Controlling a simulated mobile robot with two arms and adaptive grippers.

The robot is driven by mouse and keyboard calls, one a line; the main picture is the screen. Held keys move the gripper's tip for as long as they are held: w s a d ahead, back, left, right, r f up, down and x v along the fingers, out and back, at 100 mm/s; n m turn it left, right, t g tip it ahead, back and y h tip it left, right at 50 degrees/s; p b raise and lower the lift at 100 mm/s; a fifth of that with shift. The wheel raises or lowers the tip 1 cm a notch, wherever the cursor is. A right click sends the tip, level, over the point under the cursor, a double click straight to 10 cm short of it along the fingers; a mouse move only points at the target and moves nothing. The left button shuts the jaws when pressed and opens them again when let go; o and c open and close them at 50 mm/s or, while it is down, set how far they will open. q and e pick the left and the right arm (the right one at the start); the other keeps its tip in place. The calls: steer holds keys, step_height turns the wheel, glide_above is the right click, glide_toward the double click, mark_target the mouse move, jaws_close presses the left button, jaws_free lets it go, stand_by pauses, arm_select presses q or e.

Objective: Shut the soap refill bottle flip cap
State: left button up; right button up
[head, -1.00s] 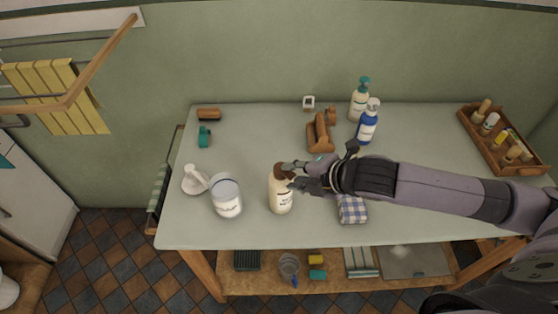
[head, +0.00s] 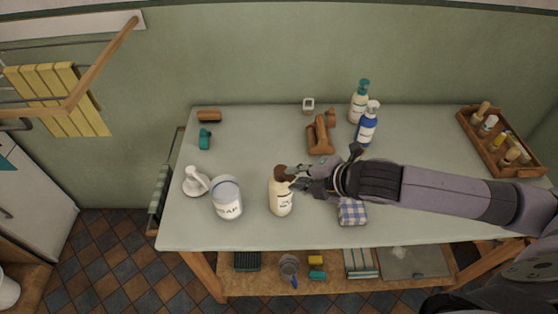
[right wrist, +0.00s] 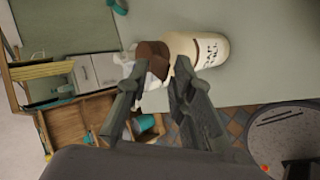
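The soap refill bottle (head: 281,197) is cream with dark lettering and stands upright near the front middle of the table. Its brown cap (head: 284,173) is on top; the flip part's angle is too small to tell. In the right wrist view the bottle (right wrist: 198,48) lies beyond my fingers, with the brown cap (right wrist: 153,53) toward the left. My right gripper (head: 298,177) is just right of the cap, fingers apart. In the right wrist view its two fingers (right wrist: 157,85) show a gap with nothing held between them. Contact with the cap cannot be told. My left gripper is out of view.
A checked cloth (head: 352,211) lies under my right arm. Pump bottles (head: 367,124) and a brown wooden item (head: 320,136) stand behind. The table's front edge is near.

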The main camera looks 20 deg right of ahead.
steer(key=p+v, duration=0.2)
steer(key=v, duration=0.3)
steer(key=shift+p, duration=0.4)
steer(key=shift+a+f, duration=0.1)
